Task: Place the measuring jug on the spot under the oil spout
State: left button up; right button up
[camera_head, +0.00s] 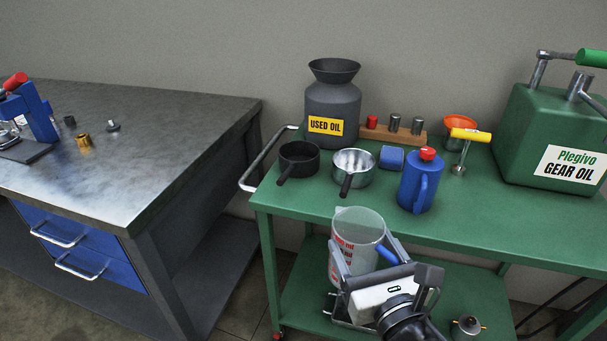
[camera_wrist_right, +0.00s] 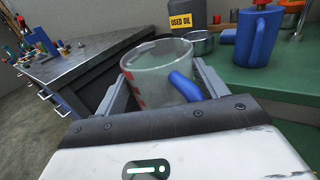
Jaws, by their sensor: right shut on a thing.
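The measuring jug (camera_head: 352,232) is clear with red markings and a blue handle. My right gripper (camera_head: 366,258) is shut on it, with a finger on either side, in front of the green cart. The jug is held roughly upright and also shows in the right wrist view (camera_wrist_right: 152,66), its handle towards the wrist. The green gear oil can (camera_head: 530,125) stands at the right end of the cart top, with a metal pump and a green-gripped lever on it. I cannot make out its spout's outlet or a marked spot under it. My left gripper is not in view.
The green cart top (camera_head: 480,222) holds a blue jug (camera_head: 420,182), a steel pot (camera_head: 353,170), a dark pan (camera_head: 298,160), a used-oil can (camera_head: 333,105) and an orange funnel (camera_head: 460,128). Its front right part is clear. A grey workbench (camera_head: 150,165) stands left.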

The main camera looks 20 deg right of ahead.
aim_at(570, 221)
jog(key=u, duration=2.05)
jog(key=k, duration=1.5)
jog(key=z, duration=2.6)
jog(key=i, duration=0.5)
jog(key=u, duration=0.05)
